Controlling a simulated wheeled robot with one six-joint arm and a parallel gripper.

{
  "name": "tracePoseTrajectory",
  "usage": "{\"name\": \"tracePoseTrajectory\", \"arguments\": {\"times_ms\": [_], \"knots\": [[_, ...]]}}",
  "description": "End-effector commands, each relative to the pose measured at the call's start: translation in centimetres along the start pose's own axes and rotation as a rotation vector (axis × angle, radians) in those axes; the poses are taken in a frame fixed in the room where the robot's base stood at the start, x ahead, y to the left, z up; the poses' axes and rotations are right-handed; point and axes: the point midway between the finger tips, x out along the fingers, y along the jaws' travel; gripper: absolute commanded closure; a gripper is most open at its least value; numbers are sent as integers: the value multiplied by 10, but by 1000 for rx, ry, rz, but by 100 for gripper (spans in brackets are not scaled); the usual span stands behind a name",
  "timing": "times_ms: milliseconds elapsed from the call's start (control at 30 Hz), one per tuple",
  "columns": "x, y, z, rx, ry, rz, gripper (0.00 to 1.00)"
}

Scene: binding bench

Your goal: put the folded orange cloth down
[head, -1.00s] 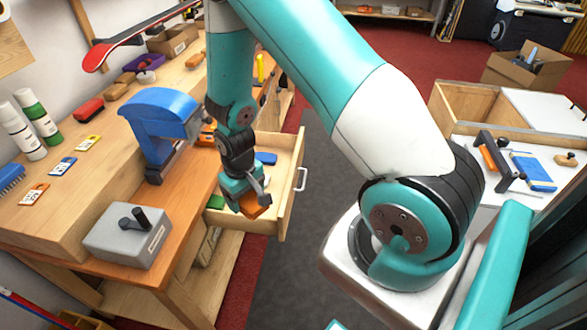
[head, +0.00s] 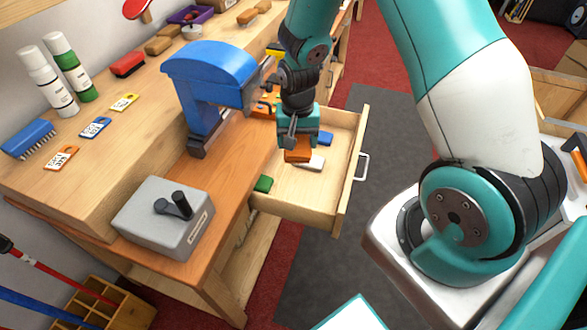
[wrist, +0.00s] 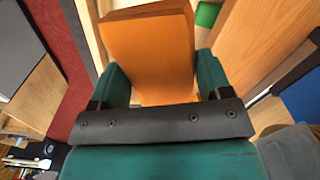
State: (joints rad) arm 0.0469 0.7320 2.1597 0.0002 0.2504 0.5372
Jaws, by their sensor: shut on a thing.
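The folded orange cloth (head: 298,154) is held in my gripper (head: 297,142), over the open drawer (head: 335,185) of the bench. In the wrist view the cloth (wrist: 150,58) fills the space between my two green fingers (wrist: 155,85), which are shut on it. In the head view it hangs just above a pale block (head: 311,164) in the drawer. I cannot tell whether it touches that block.
The drawer also holds a green block (head: 263,184) and a blue block (head: 325,138). A blue press (head: 208,80) stands on the bench left of my gripper. A grey box with a black lever (head: 165,220) sits at the front. The drawer's near part is bare.

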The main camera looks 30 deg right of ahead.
Motion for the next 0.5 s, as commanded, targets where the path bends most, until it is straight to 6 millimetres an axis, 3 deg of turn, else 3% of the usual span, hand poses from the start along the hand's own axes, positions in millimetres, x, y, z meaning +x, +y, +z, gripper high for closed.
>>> {"name": "tracePoseTrajectory", "arguments": {"times_ms": [33, 500], "knots": [[27, 1, -8, 125, 6, -4, 55], [80, 25, -45, 1346, 3, -6, 55]]}}
